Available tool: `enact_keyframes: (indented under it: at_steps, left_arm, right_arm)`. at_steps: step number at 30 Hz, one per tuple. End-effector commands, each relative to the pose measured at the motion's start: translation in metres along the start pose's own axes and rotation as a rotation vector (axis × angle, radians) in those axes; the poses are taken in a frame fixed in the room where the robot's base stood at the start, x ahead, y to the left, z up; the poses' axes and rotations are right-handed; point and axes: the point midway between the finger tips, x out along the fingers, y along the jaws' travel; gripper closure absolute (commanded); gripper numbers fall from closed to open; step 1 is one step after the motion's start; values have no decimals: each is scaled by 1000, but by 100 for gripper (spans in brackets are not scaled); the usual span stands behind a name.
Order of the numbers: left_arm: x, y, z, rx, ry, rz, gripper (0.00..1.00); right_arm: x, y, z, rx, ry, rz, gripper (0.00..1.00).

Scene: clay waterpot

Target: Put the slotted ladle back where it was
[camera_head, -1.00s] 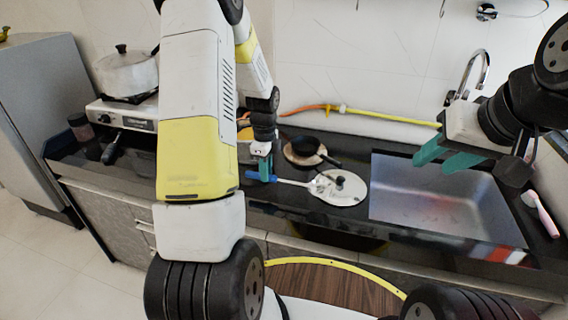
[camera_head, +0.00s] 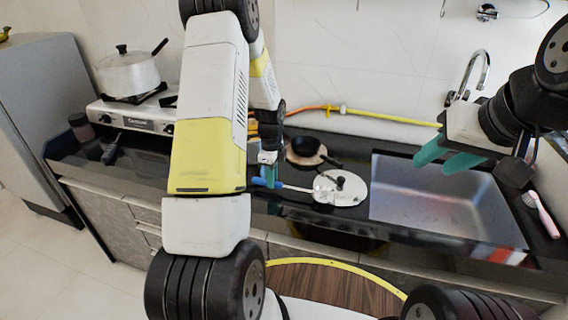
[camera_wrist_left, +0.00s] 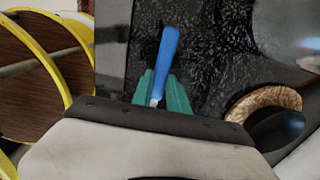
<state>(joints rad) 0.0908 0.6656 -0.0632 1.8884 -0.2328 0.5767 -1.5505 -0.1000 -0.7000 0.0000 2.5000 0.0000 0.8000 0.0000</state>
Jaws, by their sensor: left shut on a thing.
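The slotted ladle has a blue handle (camera_head: 262,182) and a thin pale shaft. The shaft points right toward a round white lid (camera_head: 350,196) with a black knob, and the ladle's head is hard to tell from the lid. My left gripper (camera_head: 267,176) has teal fingers and is low over the black counter, shut on the handle. In the left wrist view, the blue handle (camera_wrist_left: 168,52) sticks out beyond the closed teal fingers (camera_wrist_left: 163,92). My right gripper (camera_head: 437,163) is open and empty above the sink's left side.
A small black pan (camera_head: 308,147) rests on a round wooden board (camera_head: 293,158) behind the lid. The sink (camera_head: 440,205) is to the right. A pot (camera_head: 128,75) sits on the stove (camera_head: 135,115) at left. A yellow hose (camera_head: 385,117) runs along the wall.

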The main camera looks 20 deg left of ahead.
Motion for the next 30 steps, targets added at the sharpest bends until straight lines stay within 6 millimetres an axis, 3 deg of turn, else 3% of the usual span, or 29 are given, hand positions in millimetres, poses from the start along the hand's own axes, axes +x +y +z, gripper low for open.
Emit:
enact_keyframes:
  at_steps: [8, 9, 12, 23, 26, 30]
  left_arm:
    - [6, 0, 0, 0, 0, -1, 100]
    - [6, 0, 0, 0, 0, -1, 79]
    - [6, 0, 0, 0, 0, -1, 59]
    - [4, 0, 0, 0, 0, -2, 59]
    - [-6, -1, 0, 0, 0, -2, 59]
    - [-32, -1, 0, -1, 0, -6, 59]
  right_arm:
    - [0, 0, 0, 0, 0, 0, 60]
    - [0, 0, 0, 0, 0, 0, 60]
    - [0, 0, 0, 0, 0, 0, 60]
    - [0, 0, 0, 0, 0, 0, 60]
    - [0, 0, 0, 0, 0, 0, 60]
    - [0, 0, 0, 0, 0, 0, 60]
